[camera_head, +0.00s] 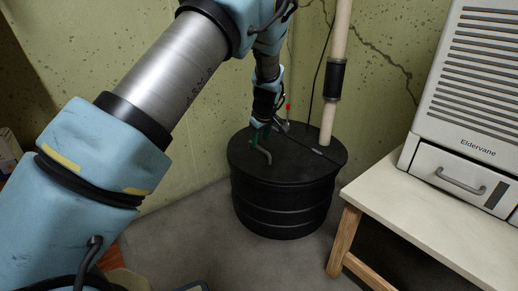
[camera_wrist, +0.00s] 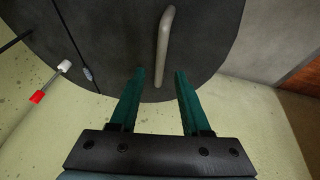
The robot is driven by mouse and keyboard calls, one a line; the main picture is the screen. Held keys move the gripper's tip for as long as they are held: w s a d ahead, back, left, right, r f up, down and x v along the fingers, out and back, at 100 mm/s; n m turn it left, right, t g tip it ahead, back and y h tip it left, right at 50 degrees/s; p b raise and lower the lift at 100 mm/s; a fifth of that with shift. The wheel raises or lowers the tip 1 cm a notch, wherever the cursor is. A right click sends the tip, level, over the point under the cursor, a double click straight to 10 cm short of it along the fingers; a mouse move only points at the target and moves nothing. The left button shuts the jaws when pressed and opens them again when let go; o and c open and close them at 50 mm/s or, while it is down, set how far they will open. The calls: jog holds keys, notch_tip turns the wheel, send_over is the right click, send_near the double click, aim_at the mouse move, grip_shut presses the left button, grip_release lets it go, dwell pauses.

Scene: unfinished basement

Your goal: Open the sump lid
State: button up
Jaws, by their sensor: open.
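The black round sump basin stands on the floor in the head view, and its flat black lid (camera_head: 247,160) is shut, with a seam across it. A grey bent handle (camera_head: 264,152) stands on the near-left part of the lid. In the wrist view, the lid (camera_wrist: 205,45) fills the top and the handle (camera_wrist: 164,45) runs upward from between and beyond the fingertips. My gripper (camera_wrist: 158,74) is open, with two green fingers. In the head view, my gripper (camera_head: 258,134) is just above the lid beside the handle. I cannot tell whether the fingers touch anything.
A pale pipe (camera_head: 337,70) with a black coupling (camera_head: 335,79) rises from the lid's right part. A red-tipped part (camera_wrist: 38,97) is near the lid. A white bench (camera_head: 440,210) with a dehumidifier (camera_head: 470,90) stands to the right. The wall is close behind.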

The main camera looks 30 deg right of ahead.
aim_at(258, 147)
jog(key=shift+b+x, duration=0.4)
jog(key=shift+x, duration=1.2)
grip_shut()
